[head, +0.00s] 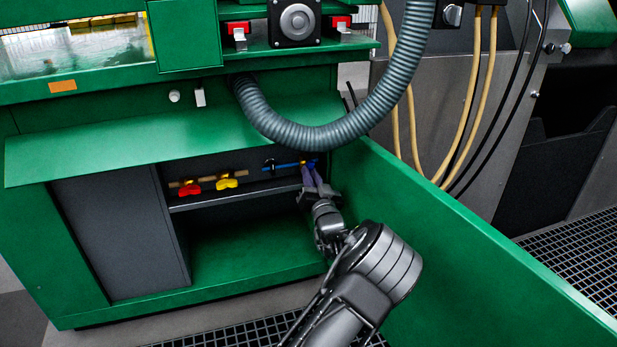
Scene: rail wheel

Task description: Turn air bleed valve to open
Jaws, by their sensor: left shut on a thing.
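A row of small valves sits inside the open lower compartment of the green machine in the head view. A red-handled valve (190,190) and a yellow-handled valve (227,183) are on a brass pipe at the left. A blue pipe (286,166) with a black fitting (269,165) runs at the right. My left gripper (310,170) reaches into the right side and is shut on the valve at the blue pipe's right end. Its fingers hide most of that valve, so its handle angle is unclear. No label names the air bleed valve. My right gripper is not in view.
A green flap (130,146) hangs above the compartment, and a green panel (450,240) stands close to the right of my arm. A thick grey hose (330,136) loops down overhead. A dark shelf (235,195) lies below the valves.

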